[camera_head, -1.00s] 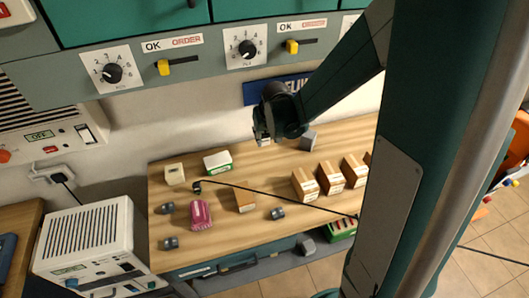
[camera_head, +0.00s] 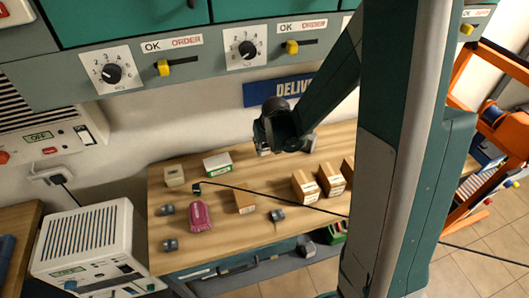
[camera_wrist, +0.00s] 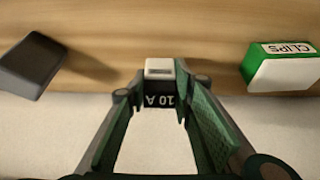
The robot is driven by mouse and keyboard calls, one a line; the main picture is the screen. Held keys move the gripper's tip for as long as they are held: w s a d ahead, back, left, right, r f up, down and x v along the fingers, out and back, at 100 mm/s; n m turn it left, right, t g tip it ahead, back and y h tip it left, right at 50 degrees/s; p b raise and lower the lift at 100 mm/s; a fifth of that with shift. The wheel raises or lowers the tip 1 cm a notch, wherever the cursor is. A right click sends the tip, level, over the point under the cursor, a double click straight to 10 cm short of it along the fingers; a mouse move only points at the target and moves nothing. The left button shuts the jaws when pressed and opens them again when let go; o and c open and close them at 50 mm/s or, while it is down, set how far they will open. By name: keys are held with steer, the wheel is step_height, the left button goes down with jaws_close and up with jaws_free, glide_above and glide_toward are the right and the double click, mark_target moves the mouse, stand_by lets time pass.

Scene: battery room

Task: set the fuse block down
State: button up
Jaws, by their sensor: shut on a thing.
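The fuse block (camera_wrist: 160,69) shows in the wrist view as a small block with a pale top and a dark face marked "10 A". My gripper (camera_wrist: 154,97) is shut on it, a fingertip on each side. In the head view my gripper (camera_head: 272,143) is over the back part of the wooden workbench (camera_head: 235,247), near the wall. The block is mostly hidden by the gripper there. I cannot tell whether its underside touches the bench.
The green and white clips box (camera_wrist: 285,68) and a dark grey block (camera_wrist: 30,65) flank the gripper with gaps. The bench also holds cardboard boxes (camera_head: 305,187), a pink item (camera_head: 200,216), a beige block (camera_head: 174,176) and a cable. Bare wood lies in front of the gripper.

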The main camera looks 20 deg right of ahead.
mark_target(265, 151)
steer(key=shift+f, duration=1.7)
steer(key=shift+f+b, duration=0.2)
steer(key=shift+b, duration=0.2)
steer(key=o, duration=0.9)
steer(key=shift+r, duration=0.25)
steer(key=shift+p+v, duration=0.9)
steer(key=shift+v, duration=5.05)
